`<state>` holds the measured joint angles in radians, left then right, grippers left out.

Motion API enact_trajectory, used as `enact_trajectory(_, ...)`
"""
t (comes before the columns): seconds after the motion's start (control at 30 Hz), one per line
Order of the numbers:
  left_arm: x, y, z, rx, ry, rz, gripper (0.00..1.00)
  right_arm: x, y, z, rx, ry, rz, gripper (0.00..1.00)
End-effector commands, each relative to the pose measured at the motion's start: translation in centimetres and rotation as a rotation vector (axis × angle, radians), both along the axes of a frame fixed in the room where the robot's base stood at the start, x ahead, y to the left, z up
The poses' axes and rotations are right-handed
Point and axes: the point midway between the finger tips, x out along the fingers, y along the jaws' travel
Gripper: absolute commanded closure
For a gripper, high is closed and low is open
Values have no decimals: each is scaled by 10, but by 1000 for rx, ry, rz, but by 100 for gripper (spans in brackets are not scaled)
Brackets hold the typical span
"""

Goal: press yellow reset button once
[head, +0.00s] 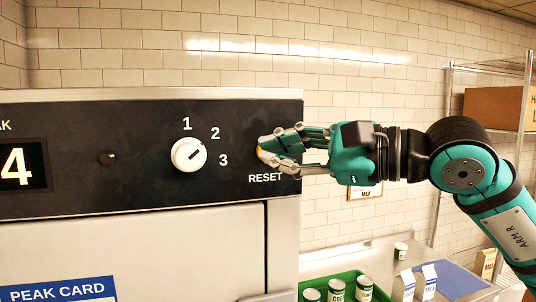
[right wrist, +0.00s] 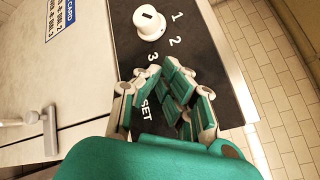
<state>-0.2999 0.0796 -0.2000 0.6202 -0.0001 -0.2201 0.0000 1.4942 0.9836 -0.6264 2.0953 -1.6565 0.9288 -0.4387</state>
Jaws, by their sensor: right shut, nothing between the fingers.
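The yellow reset button (head: 259,151) shows as a small sliver on the black control panel (head: 80,180), above the word RESET. My right gripper (head: 266,150) comes in from the right with its fingers shut and empty. Its fingertips are at the button and cover most of it. I cannot tell whether they touch it or press it in. In the right wrist view the gripper (right wrist: 150,82) is over the panel by the RESET lettering, and the button is hidden. My left gripper is in neither view.
A white dial (head: 188,154) marked 1, 2, 3 sits left of the button. A lit display (head: 18,168) shows 4. Below right, a green tray (head: 345,281) holds several cans, with cartons (head: 403,286) beside it. A wire shelf (head: 524,90) stands at the right.

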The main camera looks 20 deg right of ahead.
Motion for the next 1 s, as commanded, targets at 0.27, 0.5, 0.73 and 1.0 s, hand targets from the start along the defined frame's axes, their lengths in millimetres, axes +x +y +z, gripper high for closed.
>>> enact_trajectory(0.27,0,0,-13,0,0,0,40,-29,-1,-2,-1,-3,-1,100)
enact_trajectory(0.5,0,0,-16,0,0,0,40,-42,-2,0,0,-1,-1,100)
enact_trajectory(0.73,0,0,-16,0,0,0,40,-42,-2,0,1,-1,-1,100)
enact_trajectory(1.0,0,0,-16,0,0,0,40,-42,-2,0,1,-1,-1,100)
